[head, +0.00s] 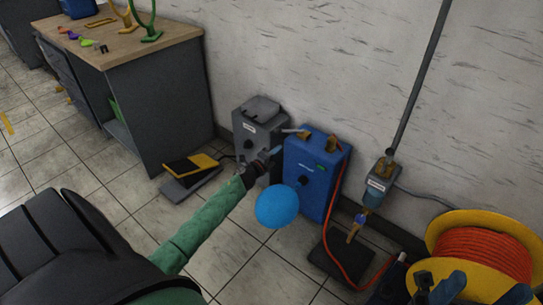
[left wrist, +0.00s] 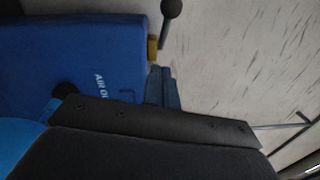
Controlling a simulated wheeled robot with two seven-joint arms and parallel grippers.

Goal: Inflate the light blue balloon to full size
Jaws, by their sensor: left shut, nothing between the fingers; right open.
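The light blue balloon (head: 277,207) is rounded and swollen, in front of the lower left of the blue air box (head: 316,170) in the head view. Its neck and what holds it cannot be made out. Part of it shows at the left edge of the left wrist view (left wrist: 18,133). My left gripper (head: 276,152) is shut and empty, between the grey box (head: 258,130) and the blue box. In the left wrist view its fingers (left wrist: 162,88) are together beside the blue box (left wrist: 75,60). My right gripper (head: 485,291) is open at the bottom right, partly cut off.
A black-and-yellow pedal (head: 190,167) lies on the floor at left of the boxes. A black pad (head: 343,258) and red hose (head: 338,262) lie at right. A yellow reel (head: 440,235) stands near my right gripper. A wood-topped desk (head: 120,47) stands at upper left.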

